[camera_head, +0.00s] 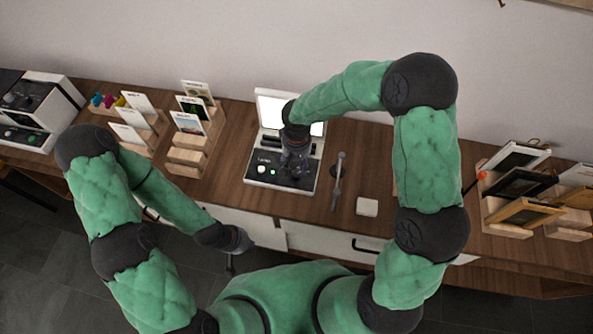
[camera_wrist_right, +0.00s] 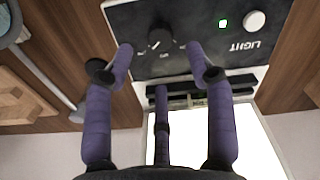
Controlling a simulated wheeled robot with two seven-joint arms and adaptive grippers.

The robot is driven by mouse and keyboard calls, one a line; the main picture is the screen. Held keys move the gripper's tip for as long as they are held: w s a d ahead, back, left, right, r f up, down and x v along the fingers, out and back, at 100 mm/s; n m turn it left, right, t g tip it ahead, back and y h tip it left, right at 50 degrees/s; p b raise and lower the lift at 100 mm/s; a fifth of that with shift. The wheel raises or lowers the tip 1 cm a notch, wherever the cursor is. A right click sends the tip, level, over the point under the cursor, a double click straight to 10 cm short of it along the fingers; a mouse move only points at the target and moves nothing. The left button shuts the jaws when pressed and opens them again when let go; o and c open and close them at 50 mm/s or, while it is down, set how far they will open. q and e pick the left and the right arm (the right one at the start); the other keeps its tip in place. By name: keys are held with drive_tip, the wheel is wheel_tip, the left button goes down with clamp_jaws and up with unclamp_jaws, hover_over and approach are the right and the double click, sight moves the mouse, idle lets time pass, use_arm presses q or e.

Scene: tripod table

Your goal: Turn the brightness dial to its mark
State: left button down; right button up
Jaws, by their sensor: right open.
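The brightness dial (camera_wrist_right: 160,38) is a round black knob with a short white pointer line, on the black panel (camera_wrist_right: 190,12) of a light box. Small white lettering sits around it, too small to read surely; I cannot tell which is its mark. In the head view my right gripper (camera_head: 294,170) is over the panel and hides the dial. My left gripper (camera_head: 232,262) hangs before the table's front edge; its fingers are unclear.
The panel has a green light (camera_wrist_right: 223,23) and a white button (camera_wrist_right: 255,20). The box's lit white screen (camera_head: 270,108) stands behind. A grey rod-like tool (camera_head: 338,180) and white block (camera_head: 367,207) lie to the right. Card racks (camera_head: 185,157) stand left, frames (camera_head: 520,185) right.

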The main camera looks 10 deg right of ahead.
sight(297, 173)
wheel_tip(297, 173, down, 7)
drive_tip(key=shift+r+b, duration=0.2)
drive_tip(key=shift+b, duration=0.4)
clamp_jaws()
